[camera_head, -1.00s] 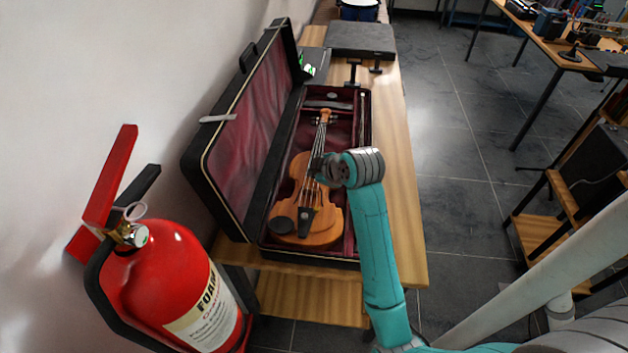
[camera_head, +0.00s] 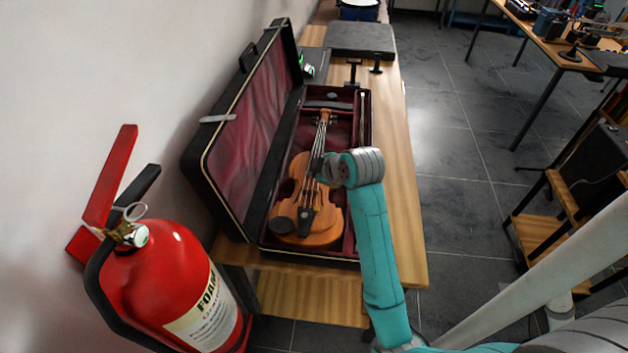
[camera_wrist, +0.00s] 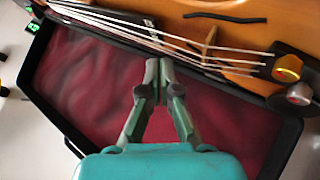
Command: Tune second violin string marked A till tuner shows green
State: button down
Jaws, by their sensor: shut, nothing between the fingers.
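The violin (camera_head: 325,228) lies in the open case, its neck pointing to the back. In the wrist view its strings (camera_wrist: 218,58) cross the top of the picture. I cannot tell which string is marked A. The tuner (camera_head: 309,70) stands behind the case lid with a small green glow; its green light also shows at the wrist view's upper left (camera_wrist: 33,27). My gripper (camera_head: 318,167) is over the violin's strings. In the wrist view my gripper (camera_wrist: 159,64) is shut and empty, its tips close to the nearest string; contact is unclear. The pegs are too small to make out.
The case lid (camera_head: 238,130) stands open at the left against the wall, its red lining also filling much of the wrist view. A red fire extinguisher (camera_head: 170,275) stands at the front left. A dark flat box (camera_head: 360,40) lies behind the case. The wooden table (camera_head: 402,190) is bare along its right edge.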

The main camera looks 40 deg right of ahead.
jog(key=shift+f, duration=0.25)
jog(key=shift+f, duration=0.2)
jog(key=shift+f, duration=0.3)
dwell(0.6)
jog(key=shift+r, duration=0.75)
jog(key=shift+r, duration=2.55)
